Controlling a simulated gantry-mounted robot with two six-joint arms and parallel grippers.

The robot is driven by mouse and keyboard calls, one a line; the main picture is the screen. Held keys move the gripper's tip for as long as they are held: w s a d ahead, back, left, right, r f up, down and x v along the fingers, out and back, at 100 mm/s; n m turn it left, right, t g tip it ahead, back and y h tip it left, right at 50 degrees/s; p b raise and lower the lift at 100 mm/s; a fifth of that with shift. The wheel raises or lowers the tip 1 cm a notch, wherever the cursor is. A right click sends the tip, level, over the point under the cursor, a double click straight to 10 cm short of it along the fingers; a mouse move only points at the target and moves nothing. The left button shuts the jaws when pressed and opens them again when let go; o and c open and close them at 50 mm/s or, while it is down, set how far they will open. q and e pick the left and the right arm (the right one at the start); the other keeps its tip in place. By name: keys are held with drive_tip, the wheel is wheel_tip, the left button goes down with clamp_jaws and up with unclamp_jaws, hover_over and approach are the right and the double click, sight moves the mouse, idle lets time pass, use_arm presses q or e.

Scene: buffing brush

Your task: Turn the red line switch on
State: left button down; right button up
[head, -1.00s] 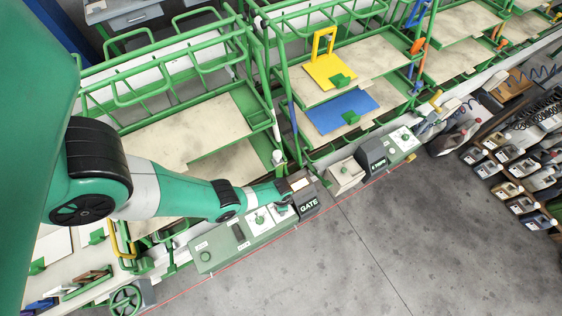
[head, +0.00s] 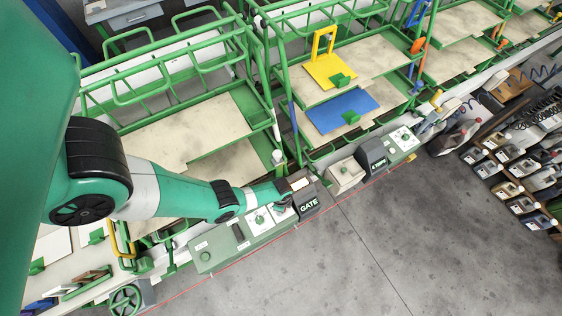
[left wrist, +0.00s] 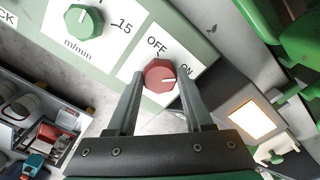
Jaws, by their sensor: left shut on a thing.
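The red line switch (left wrist: 159,77) is a round red knob on a white plate (left wrist: 165,37) marked OFF and ON in the left wrist view. A light mark on the knob points to the right, below the ON label. My left gripper (left wrist: 160,84) has one finger on each side of the knob and is shut on it. In the head view my left gripper (head: 283,201) is at the right end of the green control panel (head: 215,257), and the red knob is hidden there. My right gripper is not in view.
A green dial (left wrist: 84,20) marked m/min sits beside the switch plate. A dark box labelled GATE (head: 309,204) stands just right of my left gripper. Green-framed racks (head: 190,130) rise behind the panel. The grey floor (head: 330,265) in front is clear.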

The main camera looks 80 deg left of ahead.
use_arm(q)
drive_tip(key=shift+c, duration=1.5)
unclamp_jaws()
wheel_tip(320, 180, up, 12)
drive_tip(key=p, duration=1.1)
drive_tip(key=shift+f+p, duration=0.2)
drive_tip(key=shift+p, duration=0.1)
